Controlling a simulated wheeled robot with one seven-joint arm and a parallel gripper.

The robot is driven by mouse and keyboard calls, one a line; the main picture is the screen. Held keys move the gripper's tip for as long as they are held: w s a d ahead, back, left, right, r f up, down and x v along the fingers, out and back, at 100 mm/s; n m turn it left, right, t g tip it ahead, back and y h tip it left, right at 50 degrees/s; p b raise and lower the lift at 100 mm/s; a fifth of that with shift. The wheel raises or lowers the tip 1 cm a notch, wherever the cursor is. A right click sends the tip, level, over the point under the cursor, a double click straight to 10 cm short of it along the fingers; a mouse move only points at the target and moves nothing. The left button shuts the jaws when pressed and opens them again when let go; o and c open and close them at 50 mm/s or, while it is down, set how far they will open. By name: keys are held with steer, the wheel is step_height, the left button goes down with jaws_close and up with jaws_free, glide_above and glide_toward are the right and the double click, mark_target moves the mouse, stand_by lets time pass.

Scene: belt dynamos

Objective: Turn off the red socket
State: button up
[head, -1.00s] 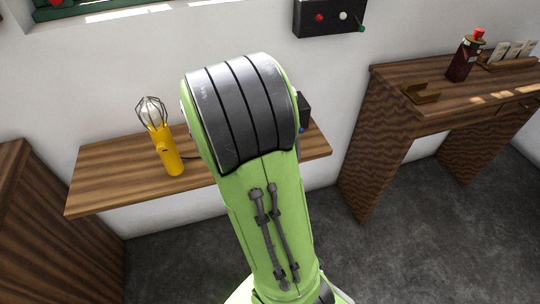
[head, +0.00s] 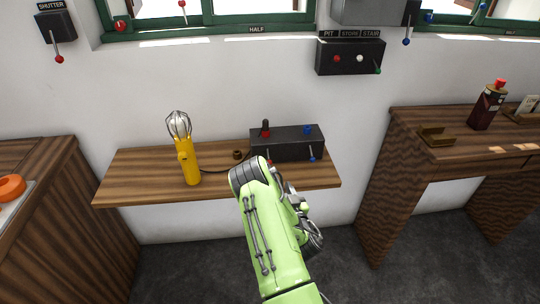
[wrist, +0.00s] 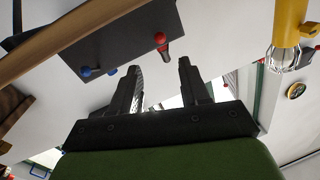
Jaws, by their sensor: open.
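A black socket box (head: 287,143) stands on the wooden wall shelf. On its top, a black plug with a red part (head: 265,128) is at the left and a blue socket (head: 308,130) at the right. On its front, a red lever (head: 268,160) is at the left, partly behind my arm, and a blue lever (head: 312,154) at the right. In the wrist view the red lever (wrist: 162,43) appears beyond the fingertips, with blue knobs (wrist: 86,72) to the left. My gripper (wrist: 160,74) is open and empty, apart from the lever. In the head view my arm hides its fingers.
A yellow caged lamp (head: 188,160) stands on the shelf (head: 140,185), its cord running to the box. A wall switch box (head: 350,58) and a shutter switch (head: 58,28) hang above. A desk (head: 400,150) is at right, a cabinet (head: 90,220) at left.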

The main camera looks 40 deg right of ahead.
steer(key=x, duration=1.3)
steer(key=shift+w+d, duration=0.2)
steer(key=shift+w, duration=0.15)
steer(key=shift+c, duration=0.4)
steer(key=shift+b, duration=0.3)
jaws_close()
